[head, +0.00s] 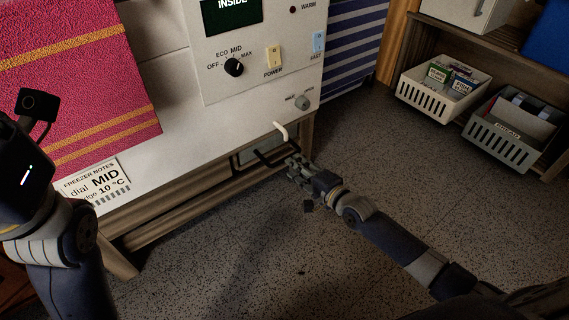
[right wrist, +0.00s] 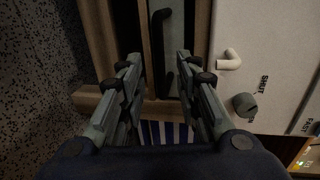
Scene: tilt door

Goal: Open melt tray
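The melt tray (head: 247,156) is a grey-green drawer front low under the white freezer, with a black bar handle (head: 272,157). In the right wrist view the tray (right wrist: 177,30) and its handle (right wrist: 158,45) lie ahead, between the lines of my two fingers. My right gripper (head: 290,164) is close to the handle in the head view. In the right wrist view (right wrist: 157,60) its fingers are spread apart with nothing visibly clamped. I cannot tell whether they touch the handle. My left arm shows at the left edge; its fingers are not in view.
A white spout (head: 281,131) and a grey valve knob (head: 303,102) stick out just above the tray. The freezer's wooden stand (head: 180,206) surrounds it. The speckled floor in front is clear.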

